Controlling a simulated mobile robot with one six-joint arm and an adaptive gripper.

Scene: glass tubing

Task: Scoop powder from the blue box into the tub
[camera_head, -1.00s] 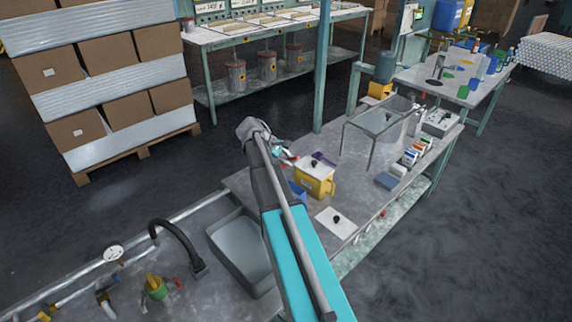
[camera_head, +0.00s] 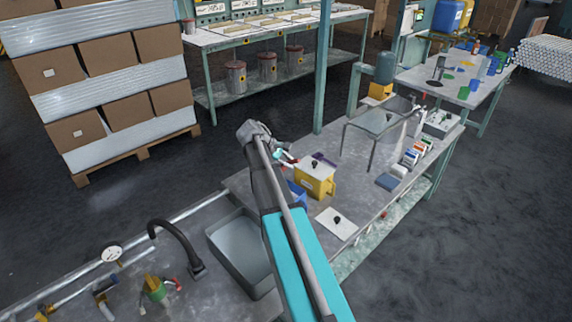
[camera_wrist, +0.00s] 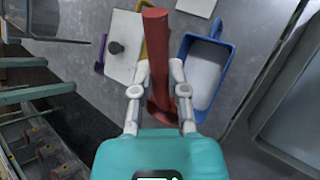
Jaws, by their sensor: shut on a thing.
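My gripper (camera_wrist: 159,66) is shut on a red handle (camera_wrist: 157,38) in the wrist view. What the handle carries at its far end is not clear. The blue box (camera_wrist: 222,45) lies open to the right of the handle, with pale powder (camera_wrist: 202,77) inside. In the head view my arm partly hides the blue box (camera_head: 299,196). I cannot tell which container is the tub.
A white lid with a black knob (camera_head: 337,222) lies on the bench. A purple item (camera_head: 323,159) is behind the yellow box. A grey sink basin (camera_head: 238,245) is left of my arm.

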